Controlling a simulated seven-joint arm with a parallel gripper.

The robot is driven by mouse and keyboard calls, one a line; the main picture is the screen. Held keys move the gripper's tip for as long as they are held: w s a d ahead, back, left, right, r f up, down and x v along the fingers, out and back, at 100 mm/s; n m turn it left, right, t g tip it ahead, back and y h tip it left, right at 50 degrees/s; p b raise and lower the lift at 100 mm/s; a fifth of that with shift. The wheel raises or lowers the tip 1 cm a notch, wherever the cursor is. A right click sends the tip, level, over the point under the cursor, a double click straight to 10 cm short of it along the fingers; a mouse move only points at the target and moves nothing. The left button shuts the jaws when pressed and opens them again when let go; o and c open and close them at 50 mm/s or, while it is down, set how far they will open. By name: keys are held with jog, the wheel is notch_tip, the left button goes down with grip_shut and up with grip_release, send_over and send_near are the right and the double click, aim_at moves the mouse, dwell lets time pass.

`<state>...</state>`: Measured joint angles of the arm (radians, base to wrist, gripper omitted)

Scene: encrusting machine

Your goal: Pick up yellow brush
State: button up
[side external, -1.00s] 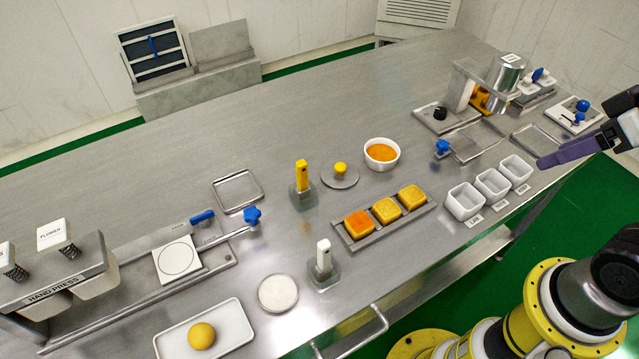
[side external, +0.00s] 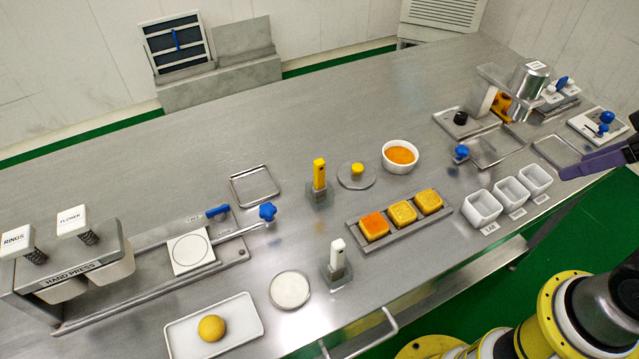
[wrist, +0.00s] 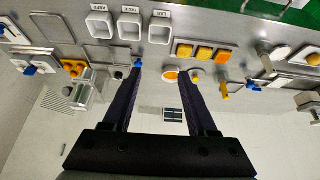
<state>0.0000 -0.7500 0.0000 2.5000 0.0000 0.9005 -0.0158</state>
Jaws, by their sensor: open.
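The yellow brush (side external: 319,175) stands upright in a small grey holder near the middle of the steel table. In the wrist view the yellow brush (wrist: 224,91) is to the right of my fingers. My gripper (wrist: 160,68) is open, with two long dark fingers apart and nothing between them. In the side view one purple finger (side external: 592,161) shows at the right edge, far from the brush; the rest of my gripper is mostly out of frame.
A white-handled brush (side external: 337,262) stands in front of the yellow one. A lidded disc (side external: 370,182), an orange-filled bowl (side external: 400,164) and a tray (side external: 352,223) of yellow and orange blocks are to its right. The hand press (side external: 75,262) is at left. Table behind is clear.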

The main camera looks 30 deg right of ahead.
jog(key=w+a+r+n, duration=0.2)
jog(key=w+r+n, duration=0.5)
jog(key=w+r, duration=0.15)
jog(key=n+g, duration=0.6)
jog(key=n, duration=0.5)
send_over(319, 169)
jog(key=d, duration=0.1)
jog(key=f, duration=1.3)
jog(key=shift+w+f, duration=0.1)
jog(key=shift+w, duration=0.3)
notch_tip(319, 169, down, 7)
jog(key=shift+r, duration=0.1)
jog(key=shift+a+f, duration=0.15)
jog(key=shift+f, duration=1.5)
jog(key=shift+a+f, duration=0.1)
jog(key=shift+f, duration=1.5)
